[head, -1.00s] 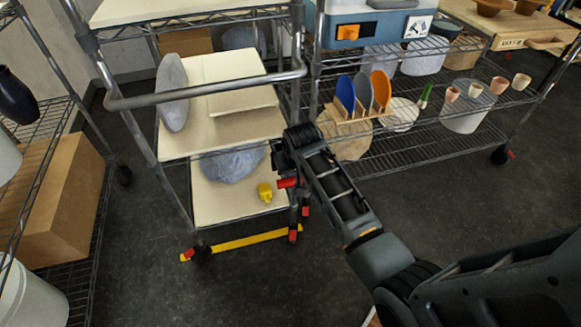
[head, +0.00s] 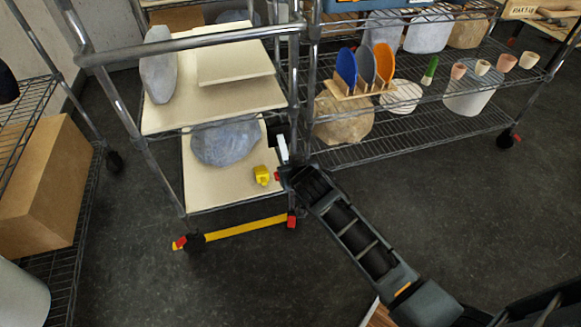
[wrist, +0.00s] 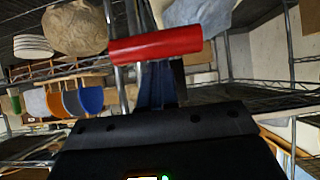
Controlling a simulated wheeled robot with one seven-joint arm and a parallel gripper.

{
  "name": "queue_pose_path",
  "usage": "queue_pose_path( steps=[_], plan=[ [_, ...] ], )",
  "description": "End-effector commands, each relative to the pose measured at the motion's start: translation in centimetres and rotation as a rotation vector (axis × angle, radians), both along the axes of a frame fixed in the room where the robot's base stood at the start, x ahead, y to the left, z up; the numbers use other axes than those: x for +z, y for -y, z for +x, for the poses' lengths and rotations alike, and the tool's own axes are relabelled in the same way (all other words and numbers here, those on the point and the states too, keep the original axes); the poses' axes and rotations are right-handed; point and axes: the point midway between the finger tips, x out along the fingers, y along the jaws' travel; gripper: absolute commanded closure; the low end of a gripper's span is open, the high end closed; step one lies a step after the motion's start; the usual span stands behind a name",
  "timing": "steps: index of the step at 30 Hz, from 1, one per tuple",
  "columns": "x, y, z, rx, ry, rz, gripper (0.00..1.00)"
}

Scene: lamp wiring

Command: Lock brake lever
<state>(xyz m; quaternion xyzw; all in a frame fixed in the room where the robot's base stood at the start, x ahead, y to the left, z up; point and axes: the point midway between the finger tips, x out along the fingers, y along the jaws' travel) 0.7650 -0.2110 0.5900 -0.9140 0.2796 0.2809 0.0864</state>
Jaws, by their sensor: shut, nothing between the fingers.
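A red cylindrical grip (wrist: 155,45), which looks like the brake lever's handle, lies across the wrist view just beyond my gripper (wrist: 157,88). In the head view only a small red end of the grip (head: 278,176) shows beside my gripper (head: 287,170), at the cart's near right post by the bottom shelf. My gripper is shut and empty, its fingers pointing at the grip. Whether they touch it I cannot tell. A pale upright bar (head: 282,148) stands just above; its link to the grip is hidden.
The wire cart carries a grey-blue stone (head: 223,143) and a yellow block (head: 262,175) on its bottom shelf. A yellow bar (head: 240,229) runs low between casters with red parts. A wire rack (head: 410,140) stands behind right.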

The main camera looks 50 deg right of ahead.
Motion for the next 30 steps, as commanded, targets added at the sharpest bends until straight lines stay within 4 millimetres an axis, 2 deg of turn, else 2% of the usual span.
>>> queue_pose_path(
  steps=[9, 23, 30],
  plan=[
    [-1.1, 0.0, 0.1, 0.001, -0.005, 0.002, 1.00],
    [-1.3, 0.0, 0.1, 0.000, -0.008, 0.006, 1.00],
    [0.0, -1.2, -1.7, 0.001, -0.012, 0.006, 1.00]
  ],
)
